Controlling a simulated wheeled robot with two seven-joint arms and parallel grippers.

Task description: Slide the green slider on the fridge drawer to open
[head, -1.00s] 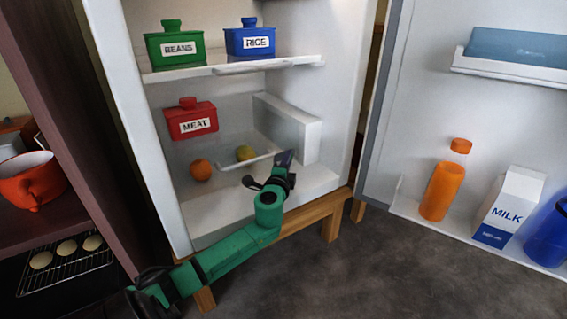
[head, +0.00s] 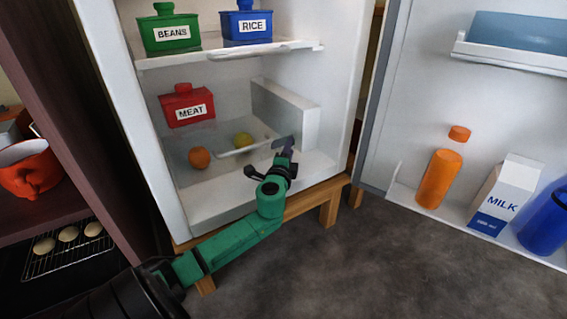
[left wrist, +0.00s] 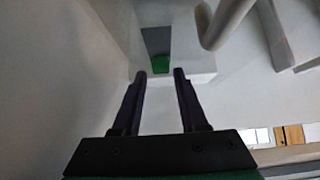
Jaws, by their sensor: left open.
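The green slider (left wrist: 161,64) shows in the left wrist view at the lower end of a dark grey slot (left wrist: 156,40) on a white block. In the head view, the slider cannot be made out. The fridge drawer is see-through with a white handle bar (head: 238,151) and holds an orange (head: 199,158) and a yellow-green fruit (head: 242,140). A white block (head: 285,113) stands at its right side. My left gripper (head: 270,159) is open at the drawer's front right. In the left wrist view, its fingertips (left wrist: 160,72) lie either side of the slider, contact unclear.
A red MEAT box (head: 187,105) sits above the drawer area; BEANS (head: 170,29) and RICE (head: 247,22) boxes stand on the shelf (head: 225,54). The open fridge door (head: 420,120) at right holds an orange bottle (head: 438,179) and a milk carton (head: 505,195).

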